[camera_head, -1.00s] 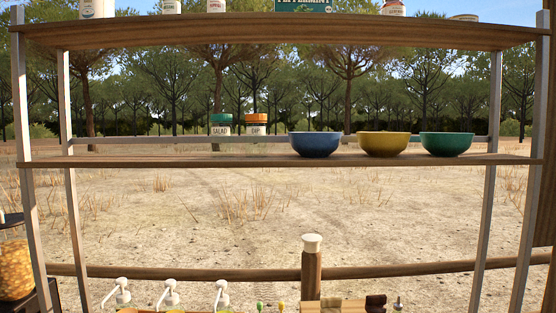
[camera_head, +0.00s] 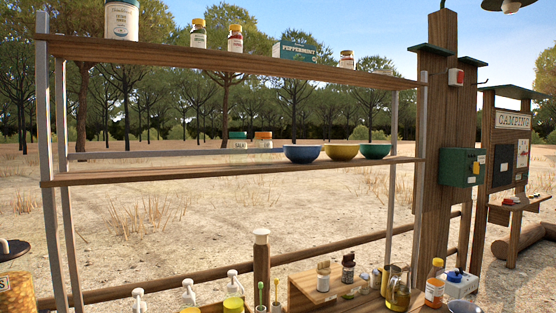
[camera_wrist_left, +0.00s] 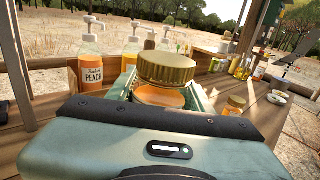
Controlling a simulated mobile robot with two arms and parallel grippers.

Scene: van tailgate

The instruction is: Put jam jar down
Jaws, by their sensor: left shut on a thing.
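A jar with a ribbed gold lid and orange contents, likely the jam jar (camera_wrist_left: 167,72), is held in my left gripper (camera_wrist_left: 163,92) in the left wrist view. The pale green fingers are shut on either side of it, and the lid faces up towards the camera. The gripper body covers the jar's lower part. I cannot tell whether its base touches the wooden counter (camera_wrist_left: 55,135) behind and below. Neither gripper shows in the head view.
A pump bottle labelled peach (camera_wrist_left: 90,75) and other pump bottles stand behind the jar. Bottles and small jars crowd the counter's right. The shelf unit's middle board (camera_head: 130,174) holds a blue bowl (camera_head: 302,153), two other bowls and two jars, with free room at its left.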

